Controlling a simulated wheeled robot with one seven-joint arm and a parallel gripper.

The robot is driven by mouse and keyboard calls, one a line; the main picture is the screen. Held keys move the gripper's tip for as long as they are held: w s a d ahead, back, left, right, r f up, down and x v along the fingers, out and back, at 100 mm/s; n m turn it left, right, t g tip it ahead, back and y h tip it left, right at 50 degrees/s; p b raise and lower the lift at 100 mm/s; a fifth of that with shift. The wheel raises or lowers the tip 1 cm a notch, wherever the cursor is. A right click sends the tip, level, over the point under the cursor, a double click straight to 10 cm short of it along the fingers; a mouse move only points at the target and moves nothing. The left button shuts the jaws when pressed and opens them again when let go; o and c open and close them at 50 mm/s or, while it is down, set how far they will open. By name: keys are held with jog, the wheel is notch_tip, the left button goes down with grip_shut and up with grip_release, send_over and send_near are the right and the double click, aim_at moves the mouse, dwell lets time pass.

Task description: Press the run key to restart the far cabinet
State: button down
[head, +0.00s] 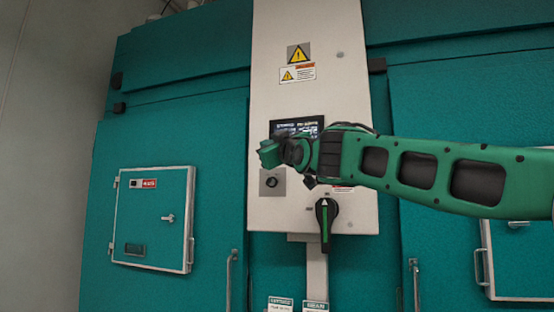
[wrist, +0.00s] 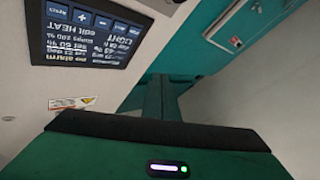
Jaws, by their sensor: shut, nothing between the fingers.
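The control screen (head: 297,126) is on the pale panel, partly hidden by my arm in the head view. In the wrist view the screen (wrist: 82,35) is upside down, at the upper left. Its text includes "no alarm", "LIGHT" and "edit HEAT". A row of blue keys (wrist: 101,22) runs along its picture-top edge, one marked plus; I cannot tell which is the run key. My gripper (wrist: 162,97) is shut and empty, to the right of the screen in the wrist view and apart from it. In the head view my gripper (head: 268,153) is in front of the panel, below-left of the screen.
The pale panel (head: 355,100) also carries a black rotary handle (head: 325,215) and a round knob (head: 272,182) below my gripper. Teal cabinet walls flank it. A small framed door (head: 152,220) is at left. Vertical bar handles (head: 233,270) stand lower down.

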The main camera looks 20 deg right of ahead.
jog(key=shift+w, duration=0.15)
jog(key=w+d, duration=0.5)
jog(key=w, duration=0.2)
dwell(0.4)
jog(key=shift+w+d, duration=0.1)
dwell(2.0)
jog(key=shift+w+d, duration=0.15)
jog(key=shift+w, duration=0.05)
jog(key=shift+w+d, duration=0.15)
jog(key=shift+w, duration=0.1)
dwell(0.7)
jog(key=shift+s, duration=0.15)
jog(key=shift+s+a, duration=0.4)
jog(key=shift+s, duration=0.05)
dwell(0.4)
